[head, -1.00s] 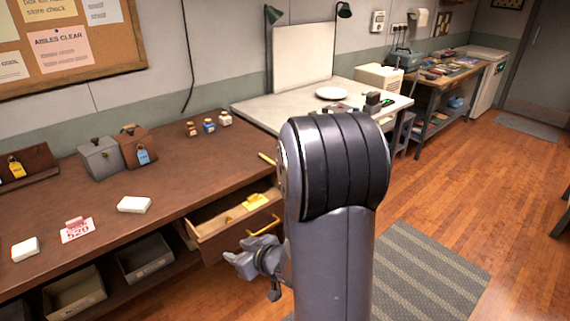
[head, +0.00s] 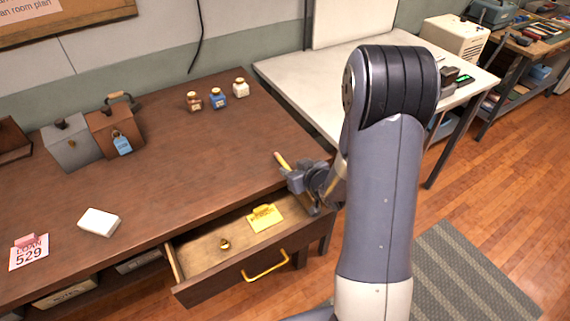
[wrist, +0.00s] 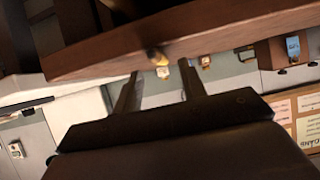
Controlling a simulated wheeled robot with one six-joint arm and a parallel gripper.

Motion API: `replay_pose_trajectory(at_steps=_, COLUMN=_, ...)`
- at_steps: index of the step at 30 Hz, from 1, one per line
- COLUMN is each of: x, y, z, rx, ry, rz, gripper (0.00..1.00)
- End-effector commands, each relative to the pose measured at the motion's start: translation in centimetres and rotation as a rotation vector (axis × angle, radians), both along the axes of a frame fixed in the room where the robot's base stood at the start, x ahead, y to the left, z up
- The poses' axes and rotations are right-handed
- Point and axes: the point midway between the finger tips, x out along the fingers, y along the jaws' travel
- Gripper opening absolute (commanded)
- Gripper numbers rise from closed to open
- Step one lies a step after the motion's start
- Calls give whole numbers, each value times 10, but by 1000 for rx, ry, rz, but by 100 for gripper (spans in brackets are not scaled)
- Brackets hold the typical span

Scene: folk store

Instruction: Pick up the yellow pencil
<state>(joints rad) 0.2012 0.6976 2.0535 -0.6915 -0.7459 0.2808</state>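The yellow pencil (head: 281,159) lies at the right edge of the brown desk (head: 200,150) in the head view. Only its far end shows there; my gripper hides the rest. My gripper (head: 289,174) is right at the pencil, at the desk edge above the open drawer. In the wrist view the two fingers of my gripper (wrist: 160,88) stand apart, pointing toward the desk edge. I cannot tell whether a finger touches the pencil.
The open drawer (head: 215,278) below holds a yellow card (head: 264,217) and a small brass item (head: 224,244). Several things stand on the desk: little jars (head: 217,98), a brown box (head: 113,135), a grey box (head: 72,143). A white table (head: 310,85) adjoins at the right.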

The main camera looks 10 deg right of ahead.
Motion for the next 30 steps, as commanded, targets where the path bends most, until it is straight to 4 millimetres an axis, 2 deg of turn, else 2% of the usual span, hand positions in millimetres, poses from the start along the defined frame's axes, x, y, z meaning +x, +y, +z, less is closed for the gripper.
replay_pose_trajectory(at_steps=6, x=18, y=6, z=-11, rx=0, ry=0, rz=0, gripper=40)
replay_pose_trajectory(at_steps=15, x=20, y=7, z=-12, rx=-1, ry=-1, rz=-2, gripper=39)
replay_pose_trajectory(at_steps=30, x=20, y=6, z=-12, rx=0, ry=-1, rz=-1, gripper=0)
